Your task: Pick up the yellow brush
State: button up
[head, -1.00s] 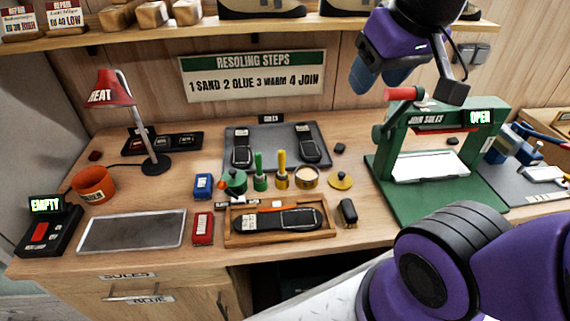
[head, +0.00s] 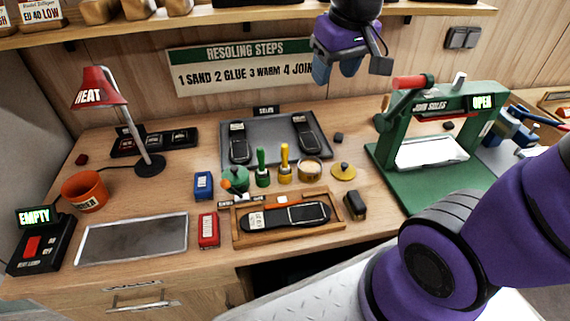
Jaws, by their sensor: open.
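The yellow brush (head: 284,165) stands upright, handle up, on the workbench, in a yellow base between the green brush (head: 262,168) and an open round tin (head: 309,170). My gripper (head: 336,70) is at the top of the head view, well above the bench, in front of the wall sign and apart from the brush. Its blue fingers point down and it is open, with nothing seen between them.
A wooden tray (head: 240,237) with a shoe sole lies in front of the brushes. A grey mat (head: 271,128) with soles is behind them. A green press (head: 440,185) stands to the right, and a red lamp (head: 100,88) to the left.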

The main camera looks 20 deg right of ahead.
jog(key=w+a+f+n+g, duration=0.1)
jog(key=w+a+f+g, duration=0.1)
jog(key=w+f, duration=0.55)
send_over(286, 145)
jog(key=shift+n+g+h, duration=0.3)
jog(key=shift+n+g, duration=0.1)
notch_tip(286, 145, down, 9)
jog(key=shift+s+d+f, duration=0.1)
jog(key=shift+f, duration=0.75)
notch_tip(286, 145, down, 5)
jog(key=shift+f, duration=0.1)
jog(key=shift+w+a+f, duration=0.1)
jog(key=shift+a+f, duration=0.05)
jog(key=shift+f, duration=1.15)
jog(key=shift+w+a+f, duration=0.1)
jog(key=shift+f, duration=1.2)
grip_shut()
